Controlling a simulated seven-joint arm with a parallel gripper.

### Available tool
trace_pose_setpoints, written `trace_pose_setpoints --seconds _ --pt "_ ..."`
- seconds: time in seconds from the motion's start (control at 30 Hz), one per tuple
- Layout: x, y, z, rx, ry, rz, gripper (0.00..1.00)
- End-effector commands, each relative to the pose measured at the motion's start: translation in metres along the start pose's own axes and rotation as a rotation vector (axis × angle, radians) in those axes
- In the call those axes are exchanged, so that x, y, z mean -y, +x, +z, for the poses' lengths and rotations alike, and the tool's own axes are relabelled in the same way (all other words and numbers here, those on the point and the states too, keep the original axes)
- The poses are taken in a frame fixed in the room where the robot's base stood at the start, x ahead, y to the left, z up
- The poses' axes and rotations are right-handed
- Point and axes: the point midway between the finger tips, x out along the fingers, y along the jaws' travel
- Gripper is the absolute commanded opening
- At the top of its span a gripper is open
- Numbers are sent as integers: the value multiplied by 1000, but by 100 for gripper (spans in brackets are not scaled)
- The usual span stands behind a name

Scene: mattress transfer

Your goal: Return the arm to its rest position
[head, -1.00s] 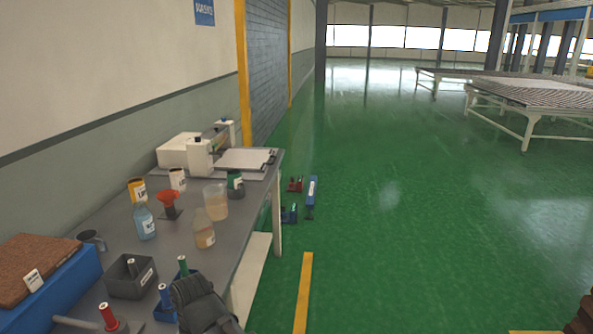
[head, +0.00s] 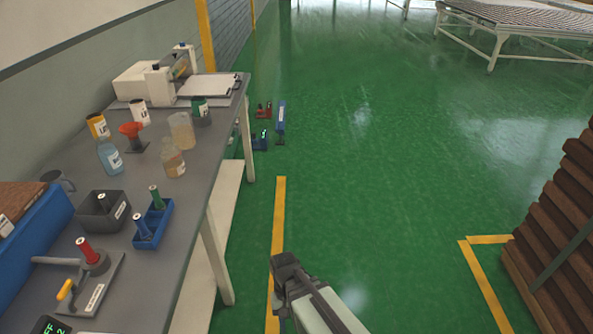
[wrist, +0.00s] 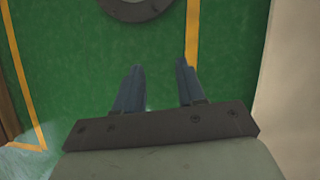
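My gripper (head: 283,290) is in the lower middle of the head view, out over the green floor (head: 350,180) to the right of the workbench (head: 205,160). In the wrist view my gripper (wrist: 160,75) shows two dark fingers standing apart with only green floor between them. It is open and holds nothing. It is clear of the bench and touches none of the things on it.
On the bench stand bottles, cups, a dark grey bin (head: 95,222), a blue tray (head: 150,235) and a red-handled tool (head: 88,255). A stack of brown slabs (head: 565,225) stands at the right. The floor between is open.

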Motion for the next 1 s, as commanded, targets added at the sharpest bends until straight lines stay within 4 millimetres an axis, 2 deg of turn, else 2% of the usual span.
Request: trace_pose_setpoints --seconds 0.03,0.2,0.5,0.8,1.0 --pt "-12 15 1 12 13 -3 39" --pt "-46 58 5 40 39 -14 39" --pt "-98 134 27 89 82 -41 39" --pt "-135 206 66 140 115 -77 39" --pt "-147 240 91 164 127 -98 39"
